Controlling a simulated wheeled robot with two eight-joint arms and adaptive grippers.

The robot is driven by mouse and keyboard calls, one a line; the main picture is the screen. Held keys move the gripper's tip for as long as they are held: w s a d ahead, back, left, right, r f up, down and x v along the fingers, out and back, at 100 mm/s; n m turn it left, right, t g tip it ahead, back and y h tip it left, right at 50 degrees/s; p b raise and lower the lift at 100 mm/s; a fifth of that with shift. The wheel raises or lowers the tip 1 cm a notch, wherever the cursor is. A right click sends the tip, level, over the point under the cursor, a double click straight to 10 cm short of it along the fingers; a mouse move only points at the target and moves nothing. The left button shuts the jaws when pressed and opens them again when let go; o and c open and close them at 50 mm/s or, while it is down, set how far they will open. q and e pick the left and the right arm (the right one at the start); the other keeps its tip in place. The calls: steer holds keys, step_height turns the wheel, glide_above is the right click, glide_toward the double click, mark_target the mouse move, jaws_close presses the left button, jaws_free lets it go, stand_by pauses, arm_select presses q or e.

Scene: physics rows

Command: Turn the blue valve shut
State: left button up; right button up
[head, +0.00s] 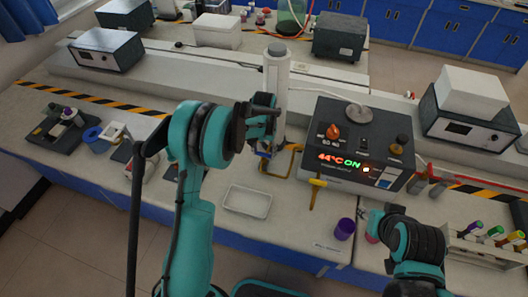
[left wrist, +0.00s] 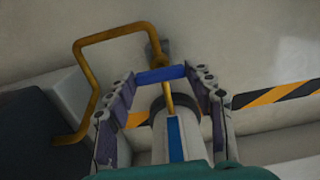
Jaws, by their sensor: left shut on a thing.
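The blue valve handle (left wrist: 160,75) lies crosswise between the fingertips of my left gripper (left wrist: 165,78) in the left wrist view. The gripper is shut on it, one finger at each end. A thin brass stem (left wrist: 167,100) runs by the middle of the handle. In the head view my left gripper (head: 262,122) is at the bench in front of the white cylinder, and only a small blue bit of the valve (head: 263,154) shows below it. My right gripper (head: 374,220) is low at the right, near the bench's front edge; its fingers are not clear.
A bent brass pipe (left wrist: 82,75) runs beside the valve. A heater box (head: 355,150) reading 44°C ON stands to the right. A white tray (head: 247,202), a purple cup (head: 344,229) and a tube rack (head: 485,247) are on the bench. A white cylinder (head: 276,75) rises behind the left gripper.

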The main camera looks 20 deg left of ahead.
mark_target(264, 154)
stand_by(0.3)
arm_select(q)
steer(key=o, duration=1.2)
steer(key=shift+c, duration=0.2)
step_height(264, 154, up, 12)
